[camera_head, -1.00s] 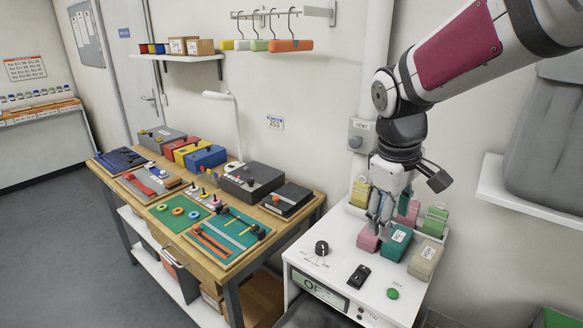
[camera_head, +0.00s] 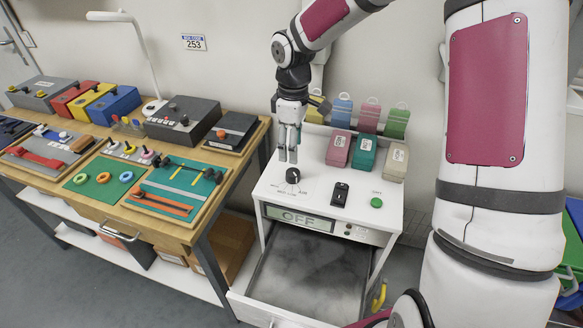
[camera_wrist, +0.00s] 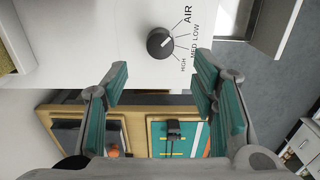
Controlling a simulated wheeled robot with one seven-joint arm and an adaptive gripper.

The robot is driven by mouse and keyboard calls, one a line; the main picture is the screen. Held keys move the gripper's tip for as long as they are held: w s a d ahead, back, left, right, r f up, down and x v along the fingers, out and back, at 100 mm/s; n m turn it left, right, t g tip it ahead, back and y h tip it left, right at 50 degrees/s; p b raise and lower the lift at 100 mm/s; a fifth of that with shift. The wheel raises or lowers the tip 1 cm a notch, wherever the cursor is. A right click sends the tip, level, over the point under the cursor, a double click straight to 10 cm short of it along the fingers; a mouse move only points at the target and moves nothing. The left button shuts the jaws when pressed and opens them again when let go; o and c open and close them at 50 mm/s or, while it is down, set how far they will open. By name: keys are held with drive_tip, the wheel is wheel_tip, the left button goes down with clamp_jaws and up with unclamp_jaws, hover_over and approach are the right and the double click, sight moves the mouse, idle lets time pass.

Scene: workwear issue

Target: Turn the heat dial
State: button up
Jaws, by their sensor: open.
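The heat dial (camera_head: 292,175) is a black round knob on the white top of the cabinet, at its left. In the wrist view the dial (camera_wrist: 160,43) shows a pale pointer mark and the labels AIR, LOW, MED and HIGH; the mark seems to face AIR. The front display (camera_head: 300,218) reads OFF. My gripper (camera_head: 288,156) points down just behind the dial in the head view, apart from it. In the wrist view my gripper (camera_wrist: 162,88) has its teal-padded fingers spread with nothing between them, and the dial lies beyond them.
A black rocker switch (camera_head: 340,194) and a green button (camera_head: 376,202) sit right of the dial. Pink, teal and beige blocks (camera_head: 366,152) stand behind them, with upright tagged pieces further back. A wooden bench (camera_head: 215,185) with tool boards is to the left.

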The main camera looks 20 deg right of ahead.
sight(293, 172)
wheel_tip(293, 172, down, 8)
drive_tip(key=shift+f, duration=0.25)
drive_tip(key=c, duration=1.2)
